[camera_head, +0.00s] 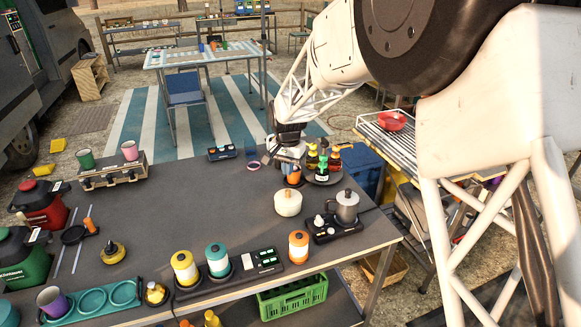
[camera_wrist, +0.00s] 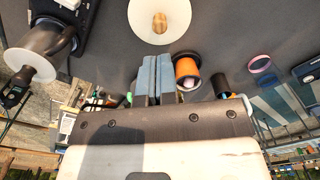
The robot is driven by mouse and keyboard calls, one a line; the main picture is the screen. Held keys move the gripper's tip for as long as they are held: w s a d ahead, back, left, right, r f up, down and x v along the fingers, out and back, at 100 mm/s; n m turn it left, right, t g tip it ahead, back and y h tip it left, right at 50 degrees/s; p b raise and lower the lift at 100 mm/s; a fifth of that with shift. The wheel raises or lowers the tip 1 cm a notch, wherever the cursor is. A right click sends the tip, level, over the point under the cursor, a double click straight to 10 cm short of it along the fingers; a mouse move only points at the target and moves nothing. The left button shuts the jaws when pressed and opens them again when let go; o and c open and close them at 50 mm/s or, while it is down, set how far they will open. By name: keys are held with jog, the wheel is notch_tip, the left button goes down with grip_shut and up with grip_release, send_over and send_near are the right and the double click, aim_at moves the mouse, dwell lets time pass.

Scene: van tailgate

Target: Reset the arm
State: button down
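My gripper (camera_head: 287,160) hangs over the far right part of the dark table (camera_head: 215,215), with the arm reaching in from the upper right. In the wrist view the two blue-grey fingers of my gripper (camera_wrist: 156,62) lie side by side with only a thin gap, and nothing shows between them. An orange-topped dark container (camera_head: 293,177) stands close by the fingers; in the wrist view it is just right of them (camera_wrist: 187,70). The contact between fingers and table is hidden.
A cream lidded pot (camera_head: 288,203) and a moka pot (camera_head: 346,206) stand nearer the front. Several bottles (camera_head: 322,164) crowd right of my gripper. A pink-purple ring (camera_head: 254,165) lies to its left. The table's middle is clear.

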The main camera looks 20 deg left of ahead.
jog(key=s+d+r, duration=0.3)
jog(key=d+r, duration=0.2)
jog(key=d, duration=0.5)
jog(key=s+d+r+t, duration=0.1)
jog(key=s+d+r, duration=0.3)
jog(key=d, duration=0.7)
jog(key=s+d+r, duration=0.2)
jog(key=d+r, duration=0.4)
jog(key=d, duration=0.4)
jog(key=s+d, duration=1.1)
jog(key=s, duration=0.2)
jog(key=s+d+t, duration=0.1)
jog(key=s+d, duration=1)
jog(key=s, duration=0.3)
jog(key=shift+f+m+t, duration=0.15)
jog(key=shift+m+t, duration=0.15)
jog(key=shift+d, duration=0.1)
